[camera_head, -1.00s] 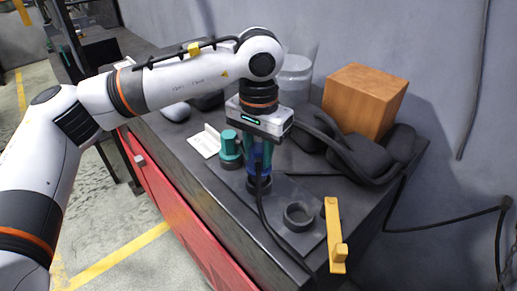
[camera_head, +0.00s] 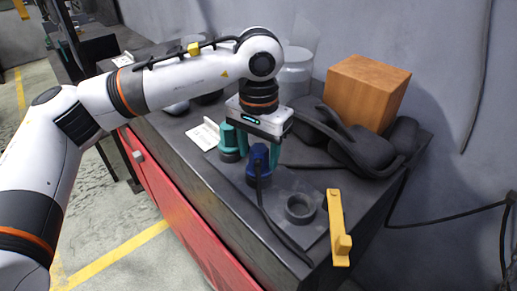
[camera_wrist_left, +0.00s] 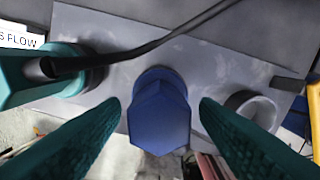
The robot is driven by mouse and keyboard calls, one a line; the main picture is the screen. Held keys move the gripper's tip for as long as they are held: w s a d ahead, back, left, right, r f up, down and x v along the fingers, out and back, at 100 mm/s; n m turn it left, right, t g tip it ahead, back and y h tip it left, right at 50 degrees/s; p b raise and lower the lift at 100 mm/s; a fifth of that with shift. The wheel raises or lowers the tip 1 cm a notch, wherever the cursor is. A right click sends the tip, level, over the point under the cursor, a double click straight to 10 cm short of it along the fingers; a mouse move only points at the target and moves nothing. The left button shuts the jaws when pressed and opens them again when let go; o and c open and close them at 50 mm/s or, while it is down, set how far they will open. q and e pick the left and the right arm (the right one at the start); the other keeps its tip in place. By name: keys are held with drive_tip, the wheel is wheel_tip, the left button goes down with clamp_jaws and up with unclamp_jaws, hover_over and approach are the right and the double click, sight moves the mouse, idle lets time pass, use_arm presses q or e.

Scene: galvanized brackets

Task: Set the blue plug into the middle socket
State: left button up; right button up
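The blue plug (camera_head: 258,172) stands upright at the middle socket of the grey plate (camera_head: 291,180), hiding most of that socket; its cable runs down toward the table's front edge. My left gripper (camera_head: 259,153) is open above it. In the left wrist view, the blue plug (camera_wrist_left: 159,112) shows between the two spread fingers, with a gap on each side. The teal plug (camera_head: 229,145) stands at the left socket. The right socket (camera_head: 299,209) is an empty dark ring. My right gripper is not in view.
A yellow handle-like bracket (camera_head: 336,225) lies right of the empty socket. A wooden block (camera_head: 366,92), dark padded gear (camera_head: 355,150) and a pale canister (camera_head: 295,75) stand behind. A white card (camera_head: 203,135) lies to the left.

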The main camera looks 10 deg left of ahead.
use_arm(q)
drive_tip(key=shift+r+b, duration=0.3)
drive_tip(key=shift+r, duration=0.1)
wheel_tip(320, 180, up, 11)
drive_tip(key=b, duration=0.2)
drive_tip(key=shift+r, duration=0.1)
